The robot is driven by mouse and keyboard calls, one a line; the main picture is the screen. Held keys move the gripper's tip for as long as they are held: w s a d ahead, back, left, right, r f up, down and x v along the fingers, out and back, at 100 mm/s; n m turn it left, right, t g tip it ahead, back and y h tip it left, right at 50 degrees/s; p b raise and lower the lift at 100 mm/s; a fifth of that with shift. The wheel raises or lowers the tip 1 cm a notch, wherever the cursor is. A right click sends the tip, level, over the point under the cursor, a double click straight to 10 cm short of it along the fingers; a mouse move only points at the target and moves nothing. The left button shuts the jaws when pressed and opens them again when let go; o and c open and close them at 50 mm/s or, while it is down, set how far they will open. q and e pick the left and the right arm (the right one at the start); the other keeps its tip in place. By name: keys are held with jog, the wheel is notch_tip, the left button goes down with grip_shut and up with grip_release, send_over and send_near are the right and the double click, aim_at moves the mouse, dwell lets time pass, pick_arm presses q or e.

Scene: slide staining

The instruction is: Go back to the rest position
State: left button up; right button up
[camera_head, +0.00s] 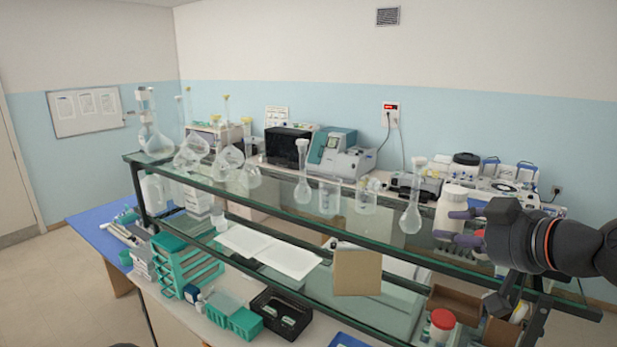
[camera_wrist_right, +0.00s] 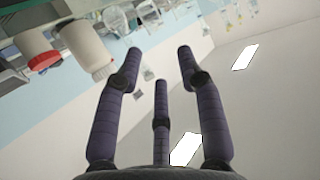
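My right gripper (camera_head: 462,227) reaches in from the right in the head view, above the right part of the glass shelf (camera_head: 310,232). Its fingers overlap a white bottle (camera_head: 452,200) in that view. In the right wrist view my right gripper (camera_wrist_right: 160,65) has its three dark fingers spread apart with nothing between them. The white bottle (camera_wrist_right: 85,50) shows there to the left of the fingers, outside their grasp. My left gripper is not in view.
Several glass flasks (camera_head: 303,180) stand along the shelf. Below are a red-capped jar (camera_head: 441,325), a brown box (camera_head: 357,273), a teal rack (camera_head: 190,270) and a black tray (camera_head: 283,315). A dark oven (camera_head: 287,146) and other devices stand behind.

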jog(key=w+a+f+m+g+h+b, duration=0.15)
jog(key=w+f+b, duration=0.3)
jog(key=f, duration=1.05)
jog(key=w+a+f+m+g+y+b, duration=0.1)
jog(key=w+a+f+g+b, duration=0.35)
jog(key=f, duration=1.15)
notch_tip(320, 180, down, 26)
jog(key=m+h+b, duration=0.1)
jog(key=m+b, duration=0.1)
jog(key=b, duration=0.2)
pick_arm(q)
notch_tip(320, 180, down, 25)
jog(key=b, duration=1.2)
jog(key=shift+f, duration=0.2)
pick_arm(e)
jog(key=s+a+f+g, duration=0.2)
jog(key=s+f, duration=0.6)
jog(key=f, duration=0.6)
jog(key=s+a+f+m+g, duration=0.1)
jog(key=s+a+f+g, duration=0.1)
jog(key=s+f, duration=0.7)
jog(key=s+a+f+m+g, duration=0.1)
jog(key=s+a+f, duration=0.3)
jog(key=s+f, duration=0.5)
notch_tip(320, 180, down, 10)
jog(key=shift+a+r+g, duration=0.15)
jog(key=shift+a+g, duration=0.15)
jog(key=shift+g, duration=0.2)
jog(key=shift+s+y, duration=0.1)
jog(key=shift+y, duration=0.15)
